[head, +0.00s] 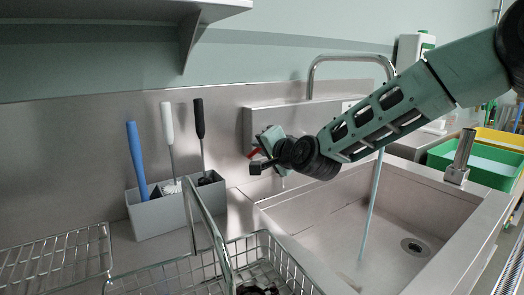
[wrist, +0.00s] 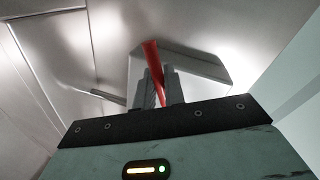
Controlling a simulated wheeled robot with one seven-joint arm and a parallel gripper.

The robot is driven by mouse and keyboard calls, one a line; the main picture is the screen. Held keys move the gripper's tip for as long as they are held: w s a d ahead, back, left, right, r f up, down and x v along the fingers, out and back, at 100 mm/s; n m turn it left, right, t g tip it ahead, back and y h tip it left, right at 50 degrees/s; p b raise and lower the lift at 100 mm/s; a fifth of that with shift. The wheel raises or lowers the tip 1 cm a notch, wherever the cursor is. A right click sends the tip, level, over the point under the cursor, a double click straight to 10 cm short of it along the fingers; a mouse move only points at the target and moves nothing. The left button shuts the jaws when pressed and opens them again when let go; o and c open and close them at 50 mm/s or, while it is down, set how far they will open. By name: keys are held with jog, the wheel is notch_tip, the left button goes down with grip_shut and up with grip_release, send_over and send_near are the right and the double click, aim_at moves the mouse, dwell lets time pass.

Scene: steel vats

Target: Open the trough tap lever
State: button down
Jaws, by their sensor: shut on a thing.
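The red tap lever (wrist: 151,52) stands between the two grey fingers of my gripper (wrist: 162,84) in the wrist view, and the fingers are shut on it. In the head view a bit of red lever (head: 253,153) shows beside my gripper (head: 262,152), in front of the steel tap housing (head: 262,118) on the wall. The arched spout (head: 345,57) rises from behind the housing. My arm hides its outlet. A thin pale-blue stream of water (head: 371,205) falls from below my arm to the floor of the steel trough (head: 330,235).
A grey holder (head: 165,217) with blue, white and black handled brushes stands left of my gripper. A wire basket (head: 180,275) with a raised handle is at the front. A green crate (head: 485,165) and a steel post (head: 460,155) are at the right. A shelf (head: 110,15) overhangs upper left.

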dwell(0.4)
jog(key=c, duration=1.6)
grip_release()
jog(key=shift+d, duration=0.1)
jog(key=v, duration=1.7)
jog(key=shift+s+r, duration=0.15)
jog(key=shift+d, duration=0.1)
